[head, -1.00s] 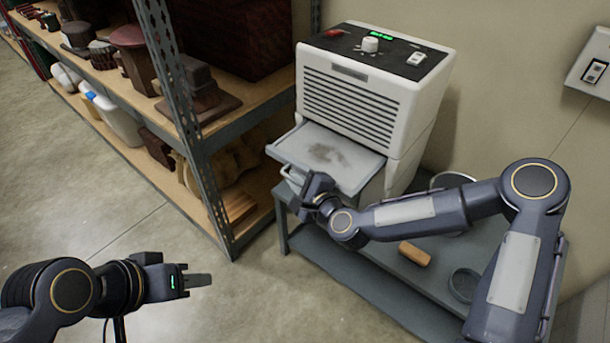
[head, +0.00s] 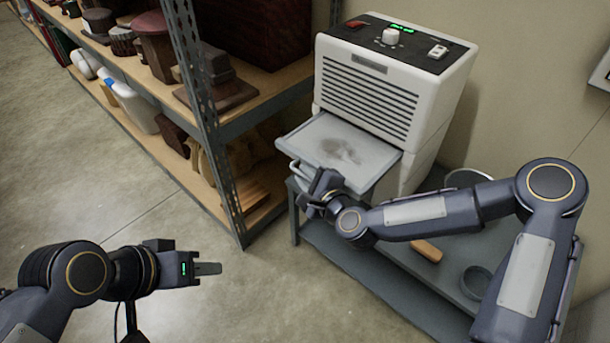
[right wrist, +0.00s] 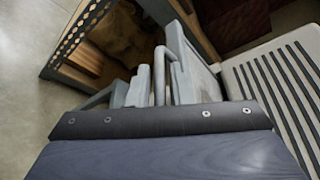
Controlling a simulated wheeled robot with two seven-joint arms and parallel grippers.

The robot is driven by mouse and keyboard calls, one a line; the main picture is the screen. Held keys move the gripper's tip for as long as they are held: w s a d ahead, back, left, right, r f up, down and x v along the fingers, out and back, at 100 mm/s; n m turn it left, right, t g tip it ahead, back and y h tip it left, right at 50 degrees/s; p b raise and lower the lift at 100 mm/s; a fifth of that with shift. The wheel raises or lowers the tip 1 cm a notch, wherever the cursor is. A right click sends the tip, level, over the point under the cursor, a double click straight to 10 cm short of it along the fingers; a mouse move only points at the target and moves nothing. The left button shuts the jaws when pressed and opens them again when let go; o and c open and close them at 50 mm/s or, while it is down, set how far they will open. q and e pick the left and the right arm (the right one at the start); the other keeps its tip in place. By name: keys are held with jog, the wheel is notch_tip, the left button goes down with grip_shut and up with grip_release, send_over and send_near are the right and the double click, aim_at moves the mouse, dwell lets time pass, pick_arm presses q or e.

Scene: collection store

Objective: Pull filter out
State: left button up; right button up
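The filter (head: 335,140) is a flat pale-grey tray with a dark dusty patch. It sticks well out of the front of the white louvred unit (head: 365,95), its back end at the slot. My right gripper (head: 308,190) is at the filter's front edge, and the gripper body hides part of it. In the right wrist view the grey handle bar (right wrist: 160,75) stands between the fingers, which look shut on it. My left gripper (head: 207,269) hangs over open floor at lower left, away from the filter. Seen side-on, its finger gap does not show.
The unit stands on a low grey bench (head: 365,275) with a tan block (head: 427,250) and a dark round dish (head: 475,282). A metal shelf post (head: 212,130) and loaded shelves are close to the left. Floor in front is clear.

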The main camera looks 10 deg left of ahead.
jog(key=v, duration=0.7)
jog(key=shift+s+d, duration=0.15)
jog(key=shift+s, duration=0.1)
jog(key=s+d+r+n+g+h, duration=0.2)
jog(key=s+d+n, duration=0.2)
jog(key=d+n, duration=0.25)
jog(key=s+d+r+n+g+h, duration=0.1)
jog(key=s+d+n+g+h, duration=0.15)
jog(key=s+d+n, duration=0.4)
jog(key=s+d+r+n+g, duration=0.2)
jog(key=s+d+r, duration=0.2)
jog(key=s+d, duration=0.65)
notch_tip(320, 180, up, 19)
jog(key=s+a+p, duration=0.1)
jog(key=s+p, duration=0.1)
jog(key=p, duration=1.7)
jog(key=shift+s+f+n+h, duration=0.15)
jog(key=shift+s+n+h, duration=0.05)
jog(key=shift+n+h, duration=0.15)
